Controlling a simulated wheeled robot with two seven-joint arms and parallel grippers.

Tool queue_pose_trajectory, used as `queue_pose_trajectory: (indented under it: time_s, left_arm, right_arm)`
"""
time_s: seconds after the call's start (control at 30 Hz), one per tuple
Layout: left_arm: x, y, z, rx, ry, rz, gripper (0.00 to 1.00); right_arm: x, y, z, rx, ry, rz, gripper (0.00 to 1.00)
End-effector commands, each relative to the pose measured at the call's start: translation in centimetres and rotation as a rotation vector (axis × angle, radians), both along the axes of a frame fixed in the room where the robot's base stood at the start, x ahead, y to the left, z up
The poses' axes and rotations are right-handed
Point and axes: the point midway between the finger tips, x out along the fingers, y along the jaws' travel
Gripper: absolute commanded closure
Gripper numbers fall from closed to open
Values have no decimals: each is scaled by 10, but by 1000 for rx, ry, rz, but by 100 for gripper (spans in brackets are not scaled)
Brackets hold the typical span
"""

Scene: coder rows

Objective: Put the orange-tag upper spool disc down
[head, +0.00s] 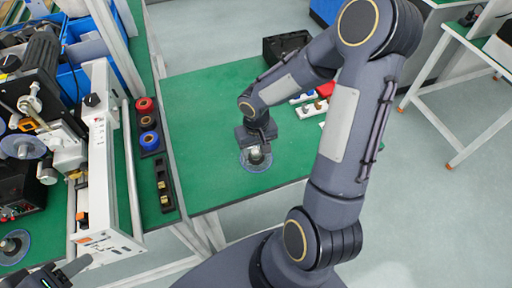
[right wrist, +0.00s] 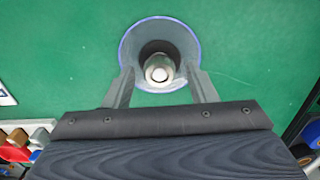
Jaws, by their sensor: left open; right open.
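A clear spool disc (head: 248,166) with a blue rim lies on the green mat of the middle table. It also shows in the right wrist view (right wrist: 185,34), with a pale metal hub (right wrist: 160,69) at its centre. No orange tag can be made out on it. My right gripper (head: 257,150) is low over the disc, its open fingers (right wrist: 158,85) on either side of the hub, with a gap visible on each side. My left gripper (head: 66,271) is at the bottom left edge, partly cut off by the frame.
A machine (head: 100,150) stands on the left bench, with one clear disc (head: 22,146) on its upper part and another (head: 15,246) below. Red and blue rolls sit in a black holder (head: 150,143). A black bin (head: 285,46) stands at the table's back. The mat left of the disc is clear.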

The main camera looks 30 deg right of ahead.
Motion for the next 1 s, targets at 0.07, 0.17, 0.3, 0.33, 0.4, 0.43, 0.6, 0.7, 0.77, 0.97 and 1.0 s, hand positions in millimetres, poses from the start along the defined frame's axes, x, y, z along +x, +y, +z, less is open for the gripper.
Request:
queue_pose_trajectory:
  time_s: [0.07, 0.17, 0.3, 0.33, 0.4, 0.43, 0.6, 0.7, 0.77, 0.97, 1.0]
  left_arm:
    - [0, 0, 0, 0, 0, 0, 49]
    - [0, 0, 1, 0, 0, 0, 49]
    - [0, 0, 3, 0, 0, 0, 49]
    - [0, 0, 3, 0, 0, 0, 49]
    - [0, 0, 3, 0, 0, 0, 49]
    - [0, 0, 3, 0, 0, 0, 49]
    - [0, 0, 3, 0, 0, 0, 49]
    - [0, 0, 3, 0, 0, 0, 49]
    - [0, 0, 3, 0, 0, 0, 49]
    - [0, 0, 3, 0, 0, 0, 49]
    - [0, 0, 3, 0, 0, 0, 49]
  right_arm:
    - [1, 0, 4, -1, -3, 0, 49]
    - [1, 0, 16, -2, -5, -1, 49]
    - [2, 0, 44, -2, -9, -1, 49]
    - [2, -1, 51, -3, -9, 0, 49]
    - [2, 0, 66, -1, -9, 0, 49]
    - [2, 0, 72, -2, -9, -1, 49]
    - [1, 0, 102, -1, -6, 0, 49]
    - [1, 0, 113, -1, -5, 1, 49]
    - [1, 0, 118, 0, -5, 0, 49]
    - [-26, 6, 146, 31, -75, 9, 49]
    - [-37, 10, 155, 48, -108, 14, 49]
